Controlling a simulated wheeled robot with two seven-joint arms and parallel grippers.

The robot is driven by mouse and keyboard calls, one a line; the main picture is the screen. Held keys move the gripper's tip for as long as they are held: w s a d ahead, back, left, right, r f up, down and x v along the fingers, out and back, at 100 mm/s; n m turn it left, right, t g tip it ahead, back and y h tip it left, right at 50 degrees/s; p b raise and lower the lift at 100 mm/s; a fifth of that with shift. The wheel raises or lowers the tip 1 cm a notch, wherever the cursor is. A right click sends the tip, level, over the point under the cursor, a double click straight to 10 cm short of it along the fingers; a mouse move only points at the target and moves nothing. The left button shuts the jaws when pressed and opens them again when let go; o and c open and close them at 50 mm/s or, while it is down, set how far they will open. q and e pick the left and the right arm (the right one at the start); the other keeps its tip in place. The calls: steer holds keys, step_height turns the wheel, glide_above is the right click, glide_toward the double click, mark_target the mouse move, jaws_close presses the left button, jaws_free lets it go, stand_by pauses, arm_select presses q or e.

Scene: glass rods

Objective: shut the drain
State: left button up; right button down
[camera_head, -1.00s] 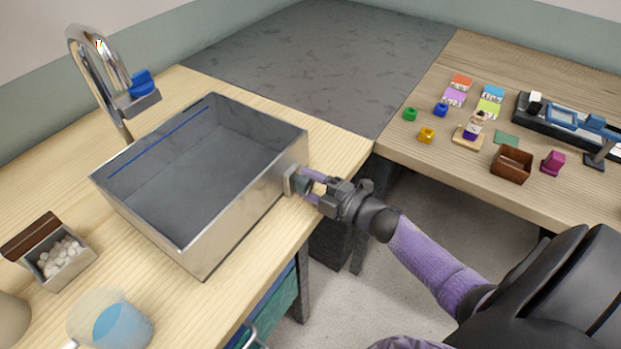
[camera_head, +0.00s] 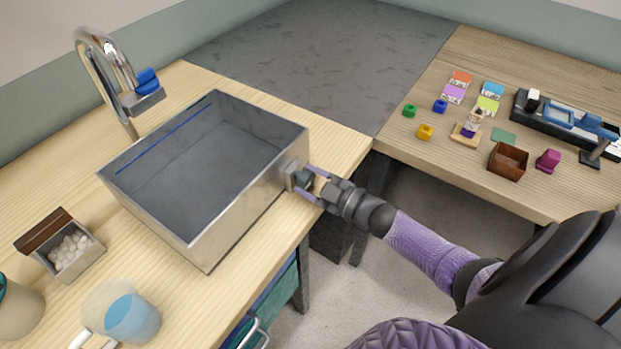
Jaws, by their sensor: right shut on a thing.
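A grey metal sink basin (camera_head: 240,225) stands on the wooden counter, with a blue line along its inner far wall. The drain valve (camera_head: 293,174) is a small grey block with a dark knob on the basin's right outer wall. My right gripper (camera_head: 312,186) is at this valve, its two fingers shut around the dark knob. The knob is partly hidden between the fingers, so its exact turn is hard to tell. The inside of the basin looks empty of objects. My left gripper is not in view.
A curved tap (camera_head: 103,75) with a blue handle stands behind the basin. A box of white pebbles (camera_head: 70,250) and a jug of blue liquid (camera_head: 125,316) are at the counter's left. A second table (camera_head: 445,180) at right holds small coloured items.

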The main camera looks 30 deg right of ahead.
stand_by(0.6)
steer(key=shift+c, duration=0.4)
jaws_free()
steer(key=p+v, duration=0.1)
steer(key=v, duration=0.9)
steer(key=shift+p, duration=0.3)
steer(key=shift+f, duration=0.1)
